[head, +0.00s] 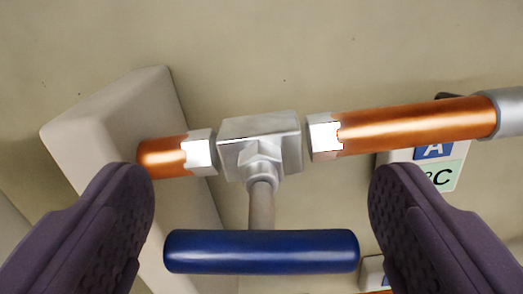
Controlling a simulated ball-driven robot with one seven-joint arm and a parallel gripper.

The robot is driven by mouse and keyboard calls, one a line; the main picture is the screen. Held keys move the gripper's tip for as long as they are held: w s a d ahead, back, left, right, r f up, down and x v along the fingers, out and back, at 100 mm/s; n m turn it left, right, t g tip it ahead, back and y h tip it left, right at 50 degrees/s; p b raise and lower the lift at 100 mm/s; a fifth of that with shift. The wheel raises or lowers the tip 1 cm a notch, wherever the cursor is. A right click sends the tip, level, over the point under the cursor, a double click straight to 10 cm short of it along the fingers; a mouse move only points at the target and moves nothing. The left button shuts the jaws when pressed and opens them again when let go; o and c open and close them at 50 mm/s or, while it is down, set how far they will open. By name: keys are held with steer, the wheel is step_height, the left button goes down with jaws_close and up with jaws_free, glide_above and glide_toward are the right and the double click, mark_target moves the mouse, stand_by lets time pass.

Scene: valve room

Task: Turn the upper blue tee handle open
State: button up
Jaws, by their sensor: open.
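In the head view, a blue tee handle (261,252) lies nearly level across the lower middle. Its grey stem (261,205) runs up to a silver valve body (260,145). My gripper (258,190) is open, with one dark padded finger on the left and one on the right. The handle lies between the two fingers in the picture, and no finger is seen closed on it. Whether either finger touches it cannot be told. No second tee handle shows in this view.
A copper pipe (415,125) runs right from the valve to a grey fitting (509,110). A short copper piece (162,156) runs left to a beige block (110,125) on the wall. A label plate marked A and C (434,151) sits behind the right finger. The beige wall (300,45) above is bare.

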steer(key=shift+w, duration=0.25)
steer(key=shift+c, duration=0.4)
steer(key=c, duration=0.9)
steer(key=n+b, duration=0.1)
steer(key=b, duration=0.2)
steer(key=shift+f, duration=0.3)
steer(key=shift+r+n+b, duration=0.2)
steer(key=shift+n+b, duration=0.3)
steer(key=shift+b, duration=0.05)
steer(key=shift+r, duration=0.1)
steer(key=o, duration=1)
